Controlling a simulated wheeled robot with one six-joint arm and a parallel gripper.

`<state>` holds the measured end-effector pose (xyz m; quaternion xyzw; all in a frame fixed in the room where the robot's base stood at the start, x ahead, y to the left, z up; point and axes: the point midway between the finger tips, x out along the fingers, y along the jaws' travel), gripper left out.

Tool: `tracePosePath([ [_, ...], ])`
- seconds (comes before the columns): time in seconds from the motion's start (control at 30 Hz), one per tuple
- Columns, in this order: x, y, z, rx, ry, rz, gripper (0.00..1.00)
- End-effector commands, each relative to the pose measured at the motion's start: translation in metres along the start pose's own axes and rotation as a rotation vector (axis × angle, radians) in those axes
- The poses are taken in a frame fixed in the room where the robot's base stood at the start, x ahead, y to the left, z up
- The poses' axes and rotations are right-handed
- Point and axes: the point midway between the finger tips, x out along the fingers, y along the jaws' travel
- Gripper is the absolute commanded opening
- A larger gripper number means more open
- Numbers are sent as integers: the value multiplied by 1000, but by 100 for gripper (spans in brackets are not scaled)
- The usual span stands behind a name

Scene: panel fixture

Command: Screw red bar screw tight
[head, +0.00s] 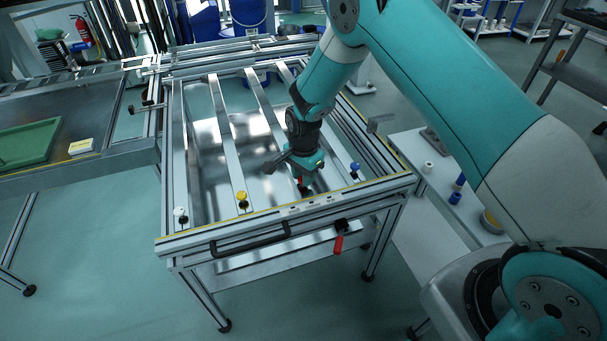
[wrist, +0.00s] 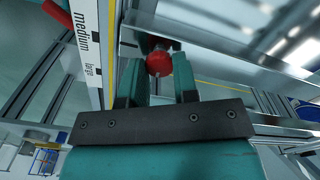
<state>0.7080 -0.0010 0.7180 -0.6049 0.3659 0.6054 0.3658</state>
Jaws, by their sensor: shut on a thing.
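The red bar screw (wrist: 159,63) shows in the wrist view as a round red knob between the two fingers of my gripper (wrist: 158,80). My gripper is shut on it, with a finger on each side. In the head view my gripper (head: 303,178) points down at the front rail of the frame, and only a little red of the screw (head: 304,181) shows below it. The screw's lower part and thread are hidden.
A yellow knob (head: 242,198), a white knob (head: 180,213) and a blue knob (head: 355,168) stand along the same front rail (head: 285,211). A red-handled clamp (head: 339,241) hangs at the front. A side table (head: 415,150) with small parts stands right.

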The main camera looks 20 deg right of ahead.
Motion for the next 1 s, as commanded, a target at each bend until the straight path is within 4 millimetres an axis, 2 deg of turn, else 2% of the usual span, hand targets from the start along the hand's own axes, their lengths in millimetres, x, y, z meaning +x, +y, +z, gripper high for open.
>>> tracePosePath([
  [0.03, -2, -1, -2, 3, 5, -5, 30],
  [0.13, -2, -1, -2, 2, 4, -4, 53],
  [0.43, -2, 0, -1, 0, 2, -2, 53],
  [0.57, -12, -1, -1, -1, 2, -2, 53],
  [0.67, -30, -1, -1, 0, 2, -5, 53],
  [1.0, -117, -1, -1, 1, 3, -7, 53],
])
